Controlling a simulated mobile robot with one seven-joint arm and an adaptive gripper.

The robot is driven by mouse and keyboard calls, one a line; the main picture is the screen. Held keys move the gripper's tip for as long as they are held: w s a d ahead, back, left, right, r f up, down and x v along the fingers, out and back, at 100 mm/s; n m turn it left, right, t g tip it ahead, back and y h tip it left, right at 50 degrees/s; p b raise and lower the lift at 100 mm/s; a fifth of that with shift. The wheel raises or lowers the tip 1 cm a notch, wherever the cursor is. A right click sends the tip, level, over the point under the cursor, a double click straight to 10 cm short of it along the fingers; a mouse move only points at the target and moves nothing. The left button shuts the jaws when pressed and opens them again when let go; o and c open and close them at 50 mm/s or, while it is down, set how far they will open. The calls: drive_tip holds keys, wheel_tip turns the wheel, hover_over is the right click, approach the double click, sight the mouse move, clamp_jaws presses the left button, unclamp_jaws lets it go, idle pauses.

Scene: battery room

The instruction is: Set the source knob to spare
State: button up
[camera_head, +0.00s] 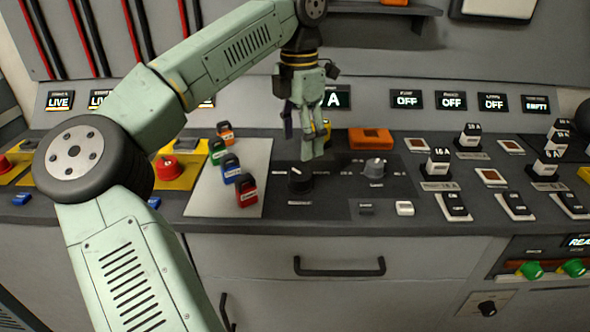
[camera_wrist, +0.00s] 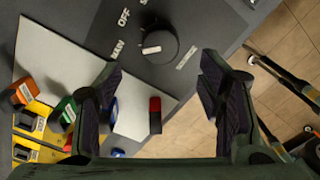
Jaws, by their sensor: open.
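The source knob (camera_head: 300,181) is round and black, on the dark console panel in the head view. In the wrist view the knob (camera_wrist: 150,42) is at the top middle, with MAIN and OFF printed beside it and a third label cut off at the edge, starting with S. A short white mark on its face appears to lie toward the MAIN side. My gripper (camera_head: 306,143) hangs above and behind the knob, apart from it.
A light board (camera_head: 205,192) with several coloured tagged blocks lies left of the knob. A grey knob (camera_head: 375,168) is to its right, with an orange box (camera_head: 370,139) behind. A drawer handle (camera_head: 340,267) projects below the counter edge.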

sight(300, 174)
wheel_tip(300, 174, down, 9)
drive_tip(key=shift+s+d+r+p, duration=0.1)
drive_tip(key=shift+s+r+p, duration=0.05)
drive_tip(key=shift+p, duration=0.3)
drive_tip(key=shift+c, duration=0.4)
drive_tip(key=c, duration=1.1)
